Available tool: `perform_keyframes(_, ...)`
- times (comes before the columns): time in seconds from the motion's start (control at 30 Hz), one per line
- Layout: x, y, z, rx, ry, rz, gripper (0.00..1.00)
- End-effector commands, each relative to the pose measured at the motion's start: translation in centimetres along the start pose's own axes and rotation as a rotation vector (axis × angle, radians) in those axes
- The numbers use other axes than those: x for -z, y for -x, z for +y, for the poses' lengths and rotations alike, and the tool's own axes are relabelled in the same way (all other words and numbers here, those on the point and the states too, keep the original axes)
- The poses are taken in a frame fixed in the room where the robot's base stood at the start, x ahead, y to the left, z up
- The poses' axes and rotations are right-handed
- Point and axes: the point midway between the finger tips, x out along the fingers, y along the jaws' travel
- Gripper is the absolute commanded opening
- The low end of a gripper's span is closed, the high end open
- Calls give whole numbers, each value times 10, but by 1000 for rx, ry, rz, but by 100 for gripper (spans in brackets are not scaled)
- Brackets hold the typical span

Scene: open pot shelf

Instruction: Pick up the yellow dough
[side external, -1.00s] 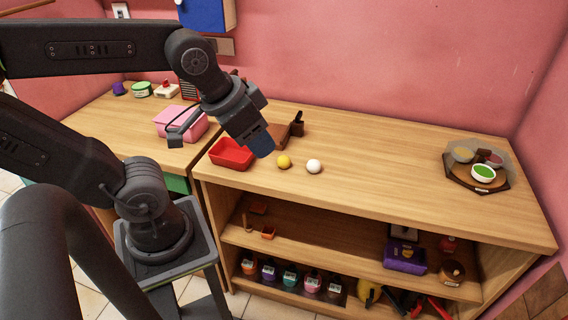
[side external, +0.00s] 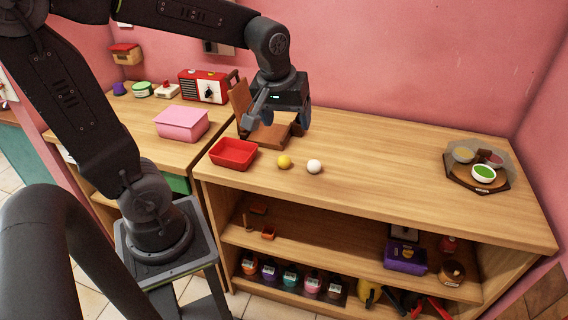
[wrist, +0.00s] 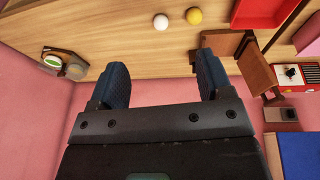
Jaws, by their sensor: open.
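The yellow dough (side external: 284,162) is a small ball on the wooden shelf top, between the red tray and a white ball (side external: 314,166). In the wrist view the yellow dough (wrist: 194,16) is near the top edge, beside the white ball (wrist: 160,21). My gripper (side external: 281,122) is above and behind the dough, over the brown wooden stand. In the wrist view my gripper (wrist: 161,78) has its two blue fingers wide apart with nothing between them. It is apart from the dough.
The red tray (side external: 233,153) is left of the dough. The brown wooden stand (side external: 270,136) is behind it, close to my gripper. A pink box (side external: 181,124) and a red radio (side external: 203,87) are farther left. The shelf top right of the white ball is clear up to a tray of bowls (side external: 477,186).

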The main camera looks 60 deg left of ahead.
Motion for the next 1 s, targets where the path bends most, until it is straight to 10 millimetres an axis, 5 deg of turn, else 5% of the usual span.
perform_keyframes(0.2, 63, -67, -16, 153, 467, -61, 73)
perform_keyframes(0.4, 91, -111, -34, 244, 741, -74, 73)
perform_keyframes(0.67, 95, -139, -43, 271, 822, -75, 73)
perform_keyframes(1.0, 85, -196, -56, 270, 819, -75, 73)
